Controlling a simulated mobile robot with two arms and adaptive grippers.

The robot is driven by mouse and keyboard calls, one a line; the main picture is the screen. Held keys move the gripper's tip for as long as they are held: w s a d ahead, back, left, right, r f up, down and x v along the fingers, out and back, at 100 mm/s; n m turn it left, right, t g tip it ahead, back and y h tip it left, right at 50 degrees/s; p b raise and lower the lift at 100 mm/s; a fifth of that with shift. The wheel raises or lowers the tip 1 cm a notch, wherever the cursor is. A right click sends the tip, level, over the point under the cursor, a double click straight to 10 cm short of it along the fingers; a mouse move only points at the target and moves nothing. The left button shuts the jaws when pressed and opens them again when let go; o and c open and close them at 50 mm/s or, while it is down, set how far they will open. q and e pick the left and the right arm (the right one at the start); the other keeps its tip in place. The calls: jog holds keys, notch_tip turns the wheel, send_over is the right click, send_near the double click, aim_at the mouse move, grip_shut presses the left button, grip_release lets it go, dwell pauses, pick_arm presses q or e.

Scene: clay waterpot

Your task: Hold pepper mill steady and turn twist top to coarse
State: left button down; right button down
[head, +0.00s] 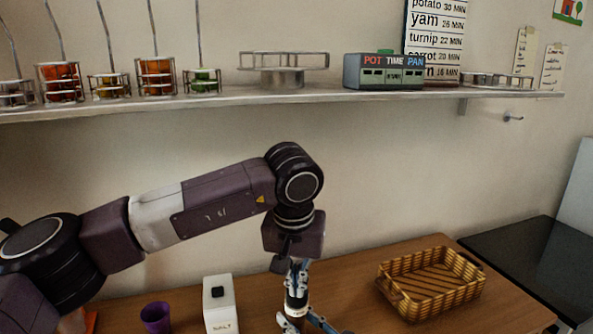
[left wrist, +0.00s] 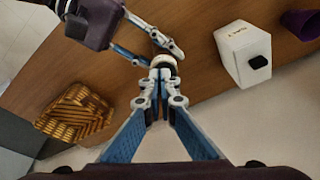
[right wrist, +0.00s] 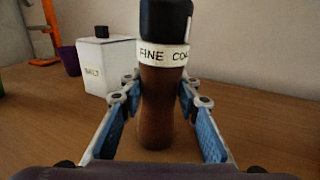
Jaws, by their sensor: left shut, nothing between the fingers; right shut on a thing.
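The pepper mill (head: 295,301) stands upright on the wooden table. In the right wrist view it has a brown body (right wrist: 160,105), a white band lettered "FINE CO..." (right wrist: 163,55) and a black top (right wrist: 165,20). My right gripper (right wrist: 157,90) is shut on the brown body, a finger on each side. My left gripper (head: 298,266) points down over the mill. In the left wrist view its fingers (left wrist: 160,78) are closed together at the mill's top, with nothing seen between them. They hide most of the top; I cannot tell whether they touch it.
A white salt box (head: 219,306) and a purple cup (head: 156,317) stand left of the mill. A wicker basket (head: 431,287) lies to the right, before a black surface (head: 535,262). A shelf (head: 300,94) with jars and signs runs above. The table between mill and basket is clear.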

pick_arm(q)
jog(key=shift+w+v, duration=0.2)
jog(key=shift+v, duration=0.7)
jog(key=shift+w+v, duration=0.25)
jog(key=shift+v, duration=0.65)
jog(key=shift+r, duration=0.1)
notch_tip(320, 180, down, 6)
jog(key=a, duration=0.1)
jog(key=shift+w+d, duration=0.15)
jog(key=shift+w, duration=0.3)
dwell(0.5)
jog(key=shift+s+d, duration=0.1)
jog(key=shift+d, duration=0.3)
dwell(0.4)
jog(key=shift+s, duration=0.15)
jog(key=w+v, duration=0.1)
jog(key=v, duration=0.4)
jog(key=shift+s+r, duration=0.15)
jog(key=shift+r, duration=0.45)
